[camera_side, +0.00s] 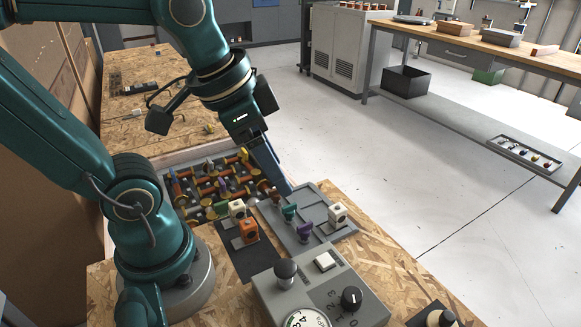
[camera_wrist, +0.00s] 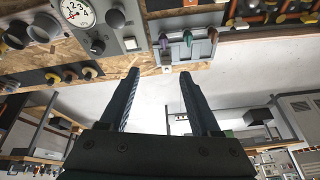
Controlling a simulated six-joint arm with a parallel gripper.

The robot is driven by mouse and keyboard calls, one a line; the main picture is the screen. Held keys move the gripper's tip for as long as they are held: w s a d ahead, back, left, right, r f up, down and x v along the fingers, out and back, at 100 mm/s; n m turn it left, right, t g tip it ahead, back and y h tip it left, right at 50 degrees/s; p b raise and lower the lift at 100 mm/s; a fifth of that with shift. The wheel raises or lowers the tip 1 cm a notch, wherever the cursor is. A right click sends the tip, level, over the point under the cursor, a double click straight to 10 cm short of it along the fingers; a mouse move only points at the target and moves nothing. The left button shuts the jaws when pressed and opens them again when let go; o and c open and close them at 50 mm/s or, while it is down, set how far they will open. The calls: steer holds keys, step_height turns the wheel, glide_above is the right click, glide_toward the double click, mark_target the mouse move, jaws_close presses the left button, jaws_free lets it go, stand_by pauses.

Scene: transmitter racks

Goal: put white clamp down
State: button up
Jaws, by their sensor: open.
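A white clamp (camera_side: 338,213), a small block with a dark round spot, sits upright on the right part of a grey compartment tray (camera_side: 312,194). The tray also shows at the top of the wrist view (camera_wrist: 203,48). Another white block (camera_side: 237,208) stands on a dark mat left of the tray. My gripper (camera_side: 287,191) points down by the tray, left of and behind the white clamp in the side view. In the wrist view my gripper (camera_wrist: 158,75) has its two fingers wide apart with nothing between them.
A teal piece (camera_side: 290,212) and a purple piece (camera_side: 305,232) stand in the tray. An orange block (camera_side: 248,231) stands on the dark mat (camera_side: 257,264). A grey control box (camera_side: 320,288) with knobs is in front. A rack of coloured parts (camera_side: 205,185) lies behind left.

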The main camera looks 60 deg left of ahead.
steer(key=s+f+n+t, duration=0.1)
steer(key=s+n, duration=0.1)
steer(key=shift+f+n, duration=0.2)
steer(key=shift+n, duration=0.1)
steer(key=shift+o, duration=0.3)
steer(key=w+r, duration=0.3)
steer(key=w, duration=0.2)
steer(key=g, duration=0.5)
glide_above(338, 207)
step_height(338, 207, down, 11)
steer(key=shift+w+f, duration=0.1)
steer(key=shift+g, duration=0.3)
steer(key=shift+f, duration=2.75)
jaws_close()
